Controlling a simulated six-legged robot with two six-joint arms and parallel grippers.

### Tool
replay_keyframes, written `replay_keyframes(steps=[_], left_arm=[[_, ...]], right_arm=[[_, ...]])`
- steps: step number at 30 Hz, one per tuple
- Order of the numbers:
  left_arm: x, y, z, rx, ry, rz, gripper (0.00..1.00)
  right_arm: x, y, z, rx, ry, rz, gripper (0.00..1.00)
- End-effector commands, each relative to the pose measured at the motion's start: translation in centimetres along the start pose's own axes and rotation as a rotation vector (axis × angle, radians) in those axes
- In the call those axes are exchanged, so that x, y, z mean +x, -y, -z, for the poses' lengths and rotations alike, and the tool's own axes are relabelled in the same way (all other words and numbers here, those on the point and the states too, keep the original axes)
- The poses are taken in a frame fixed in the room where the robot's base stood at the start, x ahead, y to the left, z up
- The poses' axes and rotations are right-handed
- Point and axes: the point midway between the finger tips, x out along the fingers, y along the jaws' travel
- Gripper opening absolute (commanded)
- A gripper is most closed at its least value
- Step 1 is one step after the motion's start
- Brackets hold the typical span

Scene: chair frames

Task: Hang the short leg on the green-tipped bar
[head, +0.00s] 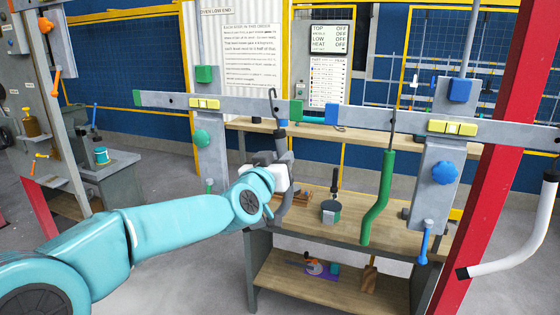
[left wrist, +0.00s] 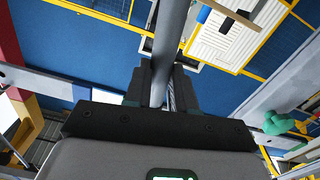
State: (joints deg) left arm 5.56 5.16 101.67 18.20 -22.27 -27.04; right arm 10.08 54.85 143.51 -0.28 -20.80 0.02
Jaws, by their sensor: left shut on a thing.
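My left gripper (head: 283,165) is shut on a grey leg, which shows as a grey rod (left wrist: 168,55) between the jaws in the left wrist view. A dark hook (head: 272,94) rises from the gripper's top. The green-tipped bar (head: 240,105) is grey, with a green end at the left and a green block (head: 296,112) at its right. The hook overlaps the bar near that block; I cannot tell whether it is over the bar or in front of it. The gripper hides much of the leg. My right gripper is not in view.
A grey bar (head: 380,119) with a blue block (head: 332,114) continues to the right. A long green leg (head: 379,200) hangs there. A white bent tube (head: 515,245) is by the red post (head: 505,120). A wooden bench (head: 345,227) with small items stands below.

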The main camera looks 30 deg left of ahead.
Motion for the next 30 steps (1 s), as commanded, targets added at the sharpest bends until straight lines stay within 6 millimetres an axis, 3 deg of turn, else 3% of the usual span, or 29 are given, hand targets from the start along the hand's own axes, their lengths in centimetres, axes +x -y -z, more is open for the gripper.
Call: replay_keyframes(steps=[15, 30], left_arm=[[1.4, 0.1, 0.0, 0.000, -0.001, 0.001, 0.00], [1.6, 0.1, 0.1, 0.000, -0.001, 0.000, 0.00]], right_arm=[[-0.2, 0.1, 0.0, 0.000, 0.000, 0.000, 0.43], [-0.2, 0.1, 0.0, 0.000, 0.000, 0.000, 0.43]])
